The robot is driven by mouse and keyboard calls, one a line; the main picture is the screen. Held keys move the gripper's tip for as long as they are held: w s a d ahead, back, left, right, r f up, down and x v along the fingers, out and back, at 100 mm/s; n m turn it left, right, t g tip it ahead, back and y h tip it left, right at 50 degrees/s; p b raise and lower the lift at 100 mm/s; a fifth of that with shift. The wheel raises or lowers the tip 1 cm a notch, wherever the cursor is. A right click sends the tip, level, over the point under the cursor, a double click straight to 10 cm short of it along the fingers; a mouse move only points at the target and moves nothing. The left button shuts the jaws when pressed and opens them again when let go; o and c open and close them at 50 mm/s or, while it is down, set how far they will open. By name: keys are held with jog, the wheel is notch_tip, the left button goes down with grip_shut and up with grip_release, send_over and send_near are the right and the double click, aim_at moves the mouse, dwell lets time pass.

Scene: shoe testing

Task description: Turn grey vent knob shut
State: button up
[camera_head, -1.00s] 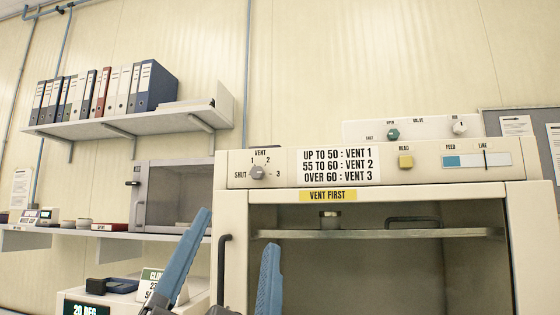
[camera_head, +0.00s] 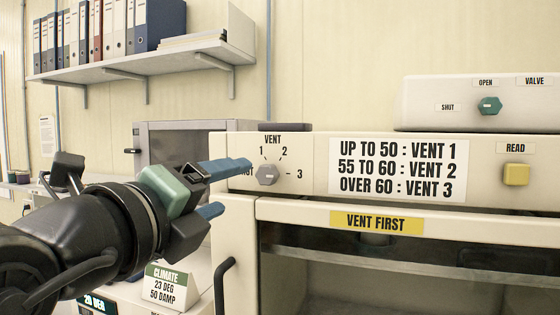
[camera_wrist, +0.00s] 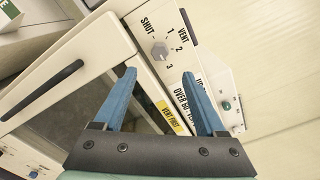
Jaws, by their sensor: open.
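The grey vent knob (camera_head: 267,174) is on the cream front panel of the cabinet, among the marks SHUT, 1, 2 and 3. I cannot tell clearly which mark it points at. My gripper (camera_head: 235,187) is open and empty, with blue fingers pointing toward the panel just left of the knob. Its upper finger partly covers the word SHUT. In the wrist view the knob (camera_wrist: 160,50) lies ahead of the open fingers (camera_wrist: 159,75), roughly centred between them and apart from them.
A VENT FIRST label (camera_head: 377,222) is below the panel, over the cabinet opening. A black handle (camera_head: 223,285) stands out at the left. A yellow READ button (camera_head: 516,174) is right of the printed rules (camera_head: 398,171). A green valve knob (camera_head: 489,105) sits above. A CLIMATE sign (camera_head: 167,288) stands below my gripper.

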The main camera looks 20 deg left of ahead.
aim_at(264, 176)
jog(key=w+p, duration=0.2)
jog(key=w, duration=0.1)
jog(key=w+p, duration=0.2)
jog(key=w, duration=0.1)
jog(key=w+p, duration=0.2)
jog(key=w, duration=0.2)
jog(key=shift+d+r, duration=0.15)
jog(key=shift+d, duration=0.1)
jog(key=shift+w+f+p, duration=0.2)
jog(key=shift+w+p, duration=0.15)
jog(key=shift+w, duration=0.55)
jog(key=shift+s, duration=0.1)
grip_shut()
